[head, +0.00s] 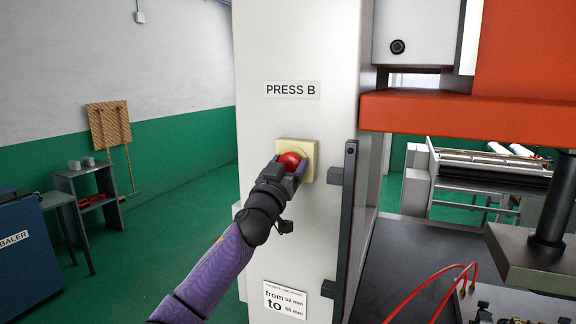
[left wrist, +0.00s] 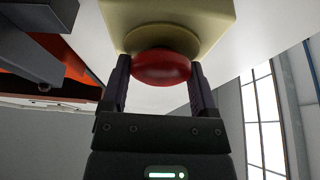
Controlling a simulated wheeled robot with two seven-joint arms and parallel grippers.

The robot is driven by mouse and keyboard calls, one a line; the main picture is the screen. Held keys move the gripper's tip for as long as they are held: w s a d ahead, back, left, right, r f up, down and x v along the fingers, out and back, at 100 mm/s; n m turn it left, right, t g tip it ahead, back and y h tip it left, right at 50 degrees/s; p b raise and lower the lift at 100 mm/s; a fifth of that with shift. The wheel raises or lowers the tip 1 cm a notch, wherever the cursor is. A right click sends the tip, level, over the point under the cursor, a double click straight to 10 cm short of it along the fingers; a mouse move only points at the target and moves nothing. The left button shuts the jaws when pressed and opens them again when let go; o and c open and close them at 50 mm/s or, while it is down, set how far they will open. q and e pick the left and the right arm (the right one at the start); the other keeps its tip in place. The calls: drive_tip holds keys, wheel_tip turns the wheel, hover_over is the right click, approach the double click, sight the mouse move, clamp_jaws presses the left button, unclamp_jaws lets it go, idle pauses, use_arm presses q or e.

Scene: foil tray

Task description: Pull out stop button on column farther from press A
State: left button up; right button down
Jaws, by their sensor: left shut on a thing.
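The red stop button (head: 290,159) sits on a pale yellow box (head: 311,148) on the white column (head: 292,45) labelled PRESS B (head: 292,90). My left gripper (head: 287,168) is at the button, shut on it. In the left wrist view, the red button (left wrist: 161,68) lies between the two fingers of the left gripper (left wrist: 160,82), below the yellow box (left wrist: 190,14). How far the button stands out from its box is hard to tell. My right gripper is in neither view.
An orange press part (head: 470,113) juts out right of the column, above a dark table (head: 425,250) with red cables (head: 440,275). A dark vertical bar (head: 347,230) runs along the column's right side. A blue baler (head: 25,255) and small shelf (head: 88,192) stand left; green floor between is clear.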

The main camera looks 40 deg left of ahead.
use_arm(q)
clamp_jaws()
drive_tip(key=shift+s+d, duration=0.2)
drive_tip(key=shift+s, duration=0.3)
drive_tip(key=o, duration=0.6)
unclamp_jaws()
drive_tip(key=shift+f, duration=0.1)
drive_tip(key=o, duration=0.4)
drive_tip(key=shift+s, duration=0.2)
drive_tip(key=shift+c, duration=0.2)
drive_tip(key=shift+s+f, duration=0.1)
drive_tip(key=shift+s, duration=0.05)
drive_tip(key=b+v, duration=0.3)
drive_tip(key=v, duration=0.6)
drive_tip(key=shift+s, duration=0.3)
drive_tip(key=shift+d, duration=0.1)
